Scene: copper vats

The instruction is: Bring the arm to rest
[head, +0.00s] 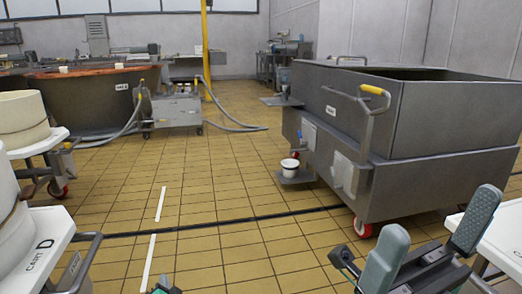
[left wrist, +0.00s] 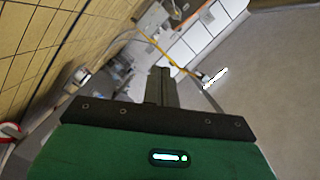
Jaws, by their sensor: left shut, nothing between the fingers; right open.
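My left gripper (left wrist: 162,72) shows in the left wrist view with its dark fingers together and nothing between them. Its green body fills the bottom of that view. In the head view only a small tip of my left arm or gripper (head: 162,286) shows at the bottom edge, and the rest is out of frame. My right gripper (head: 440,214) is at the lower right of the head view. Its two grey-green fingers are spread wide with nothing between them.
Carts with pale round tubs (head: 22,120) line the left edge. A copper-topped vat (head: 85,105) stands behind. The tiled floor (head: 215,200) between is clear.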

